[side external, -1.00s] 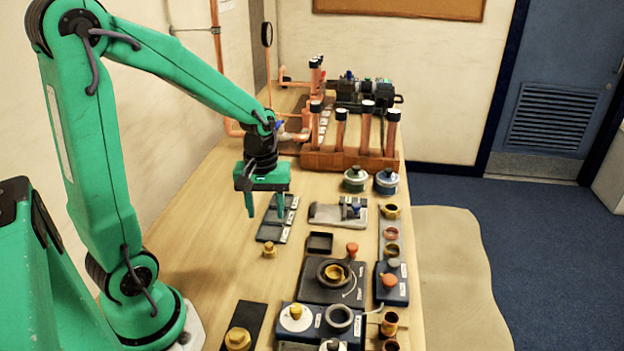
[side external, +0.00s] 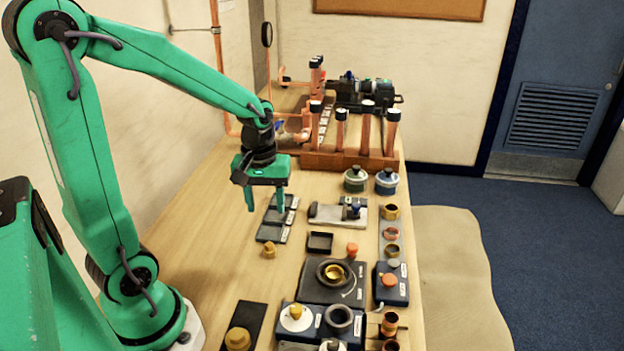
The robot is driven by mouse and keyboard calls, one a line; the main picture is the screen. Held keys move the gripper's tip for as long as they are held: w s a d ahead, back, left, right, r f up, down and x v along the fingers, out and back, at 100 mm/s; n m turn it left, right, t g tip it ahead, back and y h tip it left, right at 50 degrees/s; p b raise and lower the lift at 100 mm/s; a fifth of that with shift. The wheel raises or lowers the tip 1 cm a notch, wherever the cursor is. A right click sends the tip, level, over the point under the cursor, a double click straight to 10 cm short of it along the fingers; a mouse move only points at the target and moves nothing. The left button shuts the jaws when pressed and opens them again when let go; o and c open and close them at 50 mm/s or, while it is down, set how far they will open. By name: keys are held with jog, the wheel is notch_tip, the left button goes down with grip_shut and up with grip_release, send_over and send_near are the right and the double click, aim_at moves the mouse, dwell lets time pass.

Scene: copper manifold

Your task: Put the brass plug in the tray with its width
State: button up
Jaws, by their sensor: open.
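A small brass plug (side external: 269,251) stands on the bare bench, just in front of a row of dark labelled trays (side external: 270,234). A larger brass plug (side external: 238,340) stands on a black plate at the near edge of the view. The labels are too small to read. My gripper (side external: 266,208) is open and empty, its fingers pointing down over the left side of the tray row, behind the small plug. The gripper hides part of the row's far end.
A small black square tray (side external: 320,242) lies right of the small plug. A copper pipe rack (side external: 350,160) stands behind. Bench left of the plugs is clear.

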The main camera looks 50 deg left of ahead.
jog(key=s+d+r+m+t, duration=0.5)
jog(key=s+d+r+m, duration=0.2)
jog(key=r, duration=0.4)
jog(key=shift+d+m, duration=0.45)
jog(key=shift+m, duration=0.95)
jog(key=shift+c, duration=0.5)
jog(key=shift+w+a+f+n+g, duration=1.1)
jog(key=shift+f+n, duration=1.4)
jog(key=shift+n, duration=2.5)
jog(key=shift+w+a+f+n+g, duration=0.7)
jog(key=shift+w+a+f+n, duration=1.3)
jog(key=shift+n, duration=3)
jog(key=shift+w+a+f+n+g, duration=0.5)
jog(key=shift+a+f+n+g, duration=0.45)
jog(key=shift+f+n, duration=3.05)
jog(key=shift+r+n, duration=0.9)
jog(key=shift+n, duration=0.1)
